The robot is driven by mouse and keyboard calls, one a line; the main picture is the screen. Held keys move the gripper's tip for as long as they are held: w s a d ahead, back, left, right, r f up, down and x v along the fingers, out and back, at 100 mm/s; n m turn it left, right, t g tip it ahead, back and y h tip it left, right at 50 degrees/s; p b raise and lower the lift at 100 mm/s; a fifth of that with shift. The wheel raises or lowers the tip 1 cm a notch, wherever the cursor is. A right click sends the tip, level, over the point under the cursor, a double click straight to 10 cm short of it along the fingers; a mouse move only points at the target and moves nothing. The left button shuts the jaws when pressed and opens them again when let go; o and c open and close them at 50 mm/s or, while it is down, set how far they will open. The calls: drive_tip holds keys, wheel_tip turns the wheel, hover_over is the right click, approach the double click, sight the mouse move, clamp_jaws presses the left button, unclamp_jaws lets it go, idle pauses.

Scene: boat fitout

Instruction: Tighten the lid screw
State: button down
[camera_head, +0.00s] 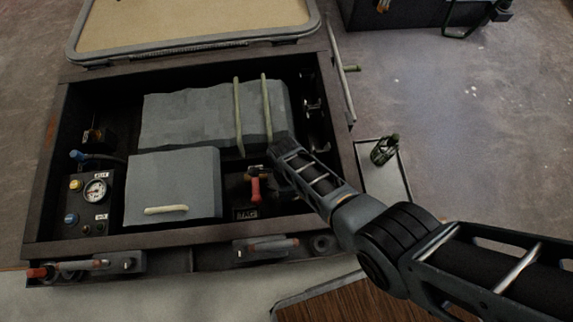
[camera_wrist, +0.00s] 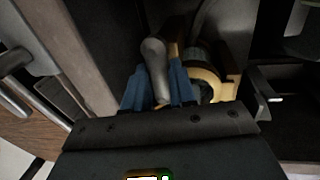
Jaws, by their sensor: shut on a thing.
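My gripper (camera_wrist: 158,92) shows in the wrist view with two blue fingers. They are shut around a grey, rounded handle (camera_wrist: 154,58), apparently the lid screw's handle, which stands up between them. A brass ring-shaped fitting (camera_wrist: 206,84) with a dark round middle sits just right of the fingers. In the head view my arm reaches into the open box (camera_head: 45,190) at its right side. The arm covers most of my gripper and the handle there. A red-handled part (camera_head: 255,189) shows just left of the arm.
Two grey covers (camera_head: 205,112) (camera_head: 172,180) fill much of the box. A gauge panel (camera_head: 95,192) stands at the left. The box's right wall (camera_head: 345,155) is close to my arm. A tray (camera_head: 390,180) with a green item (camera_head: 384,149) lies outside right.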

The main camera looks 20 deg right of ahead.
drive_tip(key=c, duration=0.9)
unclamp_jaws()
drive_tip(key=r+p, duration=0.1)
drive_tip(key=r, duration=0.1)
drive_tip(key=w+r+p, duration=0.1)
drive_tip(key=r+p, duration=0.1)
drive_tip(key=r, duration=0.1)
drive_tip(key=r+p, duration=0.1)
drive_tip(key=r, duration=0.1)
drive_tip(key=shift+w+d+r+p, duration=0.2)
drive_tip(key=shift+w+r+p, duration=0.1)
drive_tip(key=shift+p, duration=0.1)
